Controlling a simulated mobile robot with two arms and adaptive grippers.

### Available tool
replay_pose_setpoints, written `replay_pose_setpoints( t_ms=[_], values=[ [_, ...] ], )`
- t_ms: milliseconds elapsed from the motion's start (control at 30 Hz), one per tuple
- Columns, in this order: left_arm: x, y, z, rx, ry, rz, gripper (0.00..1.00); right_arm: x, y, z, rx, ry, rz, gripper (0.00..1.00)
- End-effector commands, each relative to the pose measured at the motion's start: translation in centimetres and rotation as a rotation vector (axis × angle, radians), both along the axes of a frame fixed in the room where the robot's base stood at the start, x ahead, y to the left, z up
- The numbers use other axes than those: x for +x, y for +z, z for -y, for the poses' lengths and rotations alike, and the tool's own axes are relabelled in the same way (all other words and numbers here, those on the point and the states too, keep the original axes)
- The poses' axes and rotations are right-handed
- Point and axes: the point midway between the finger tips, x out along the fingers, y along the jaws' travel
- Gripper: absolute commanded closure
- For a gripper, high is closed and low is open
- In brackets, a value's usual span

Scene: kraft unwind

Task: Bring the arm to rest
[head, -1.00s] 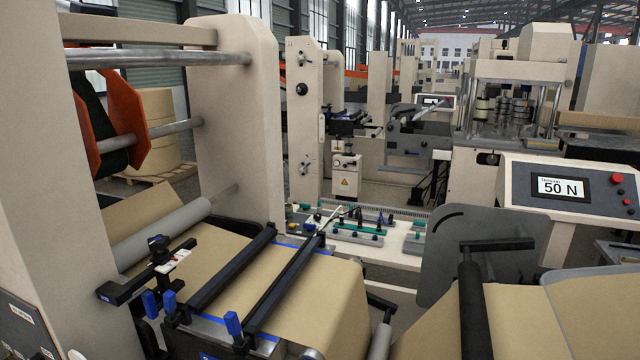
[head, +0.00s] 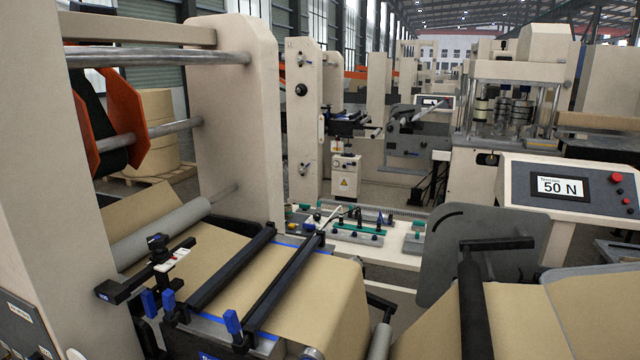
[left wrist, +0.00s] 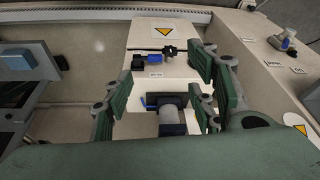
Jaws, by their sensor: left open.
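My left gripper (left wrist: 165,82) shows only in the left wrist view. Its green and grey fingers stand apart, with nothing held between them. Behind the gap is a pale panel (left wrist: 180,68) with a yellow warning triangle and a small black and blue fitting (left wrist: 155,55). A dark blue and grey cylindrical part (left wrist: 171,118) shows lower down between the fingers; I cannot tell how far it is from them. Neither arm shows in the head view, and my right gripper is in no view.
In the head view, kraft web (head: 320,295) runs over the machine with black bars (head: 285,285) and blue clamps. A control panel (head: 575,190) reads 50 N at the right. A tall pale frame (head: 235,120) stands at the left. A blue box (left wrist: 17,59) is at the wrist view's left.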

Motion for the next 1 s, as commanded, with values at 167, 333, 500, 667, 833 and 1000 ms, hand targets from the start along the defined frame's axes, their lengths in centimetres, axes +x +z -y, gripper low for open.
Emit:
replay_pose_setpoints(
  t_ms=[167, 333, 500, 667, 833, 1000],
  values=[
    [0.2, -6.5, 0.2, 0.000, -0.006, -0.029, 0.48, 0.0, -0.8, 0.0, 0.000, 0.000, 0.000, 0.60],
    [-0.5, -14.8, 0.2, 0.003, -0.012, -0.060, 0.48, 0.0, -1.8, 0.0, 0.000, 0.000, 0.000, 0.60],
    [-3.2, -23.9, -0.1, 0.007, -0.018, -0.097, 0.48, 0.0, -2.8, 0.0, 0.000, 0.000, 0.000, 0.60],
    [-7.2, -31.4, -0.7, 0.010, -0.026, -0.129, 0.48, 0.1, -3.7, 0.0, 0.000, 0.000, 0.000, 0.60],
    [-12.7, -37.6, -1.7, 0.015, -0.034, -0.163, 0.48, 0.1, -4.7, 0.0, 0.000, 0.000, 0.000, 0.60],
    [-17.4, -41.0, -2.6, 0.018, -0.039, -0.186, 0.48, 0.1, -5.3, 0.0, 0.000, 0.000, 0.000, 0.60]
  ],
)
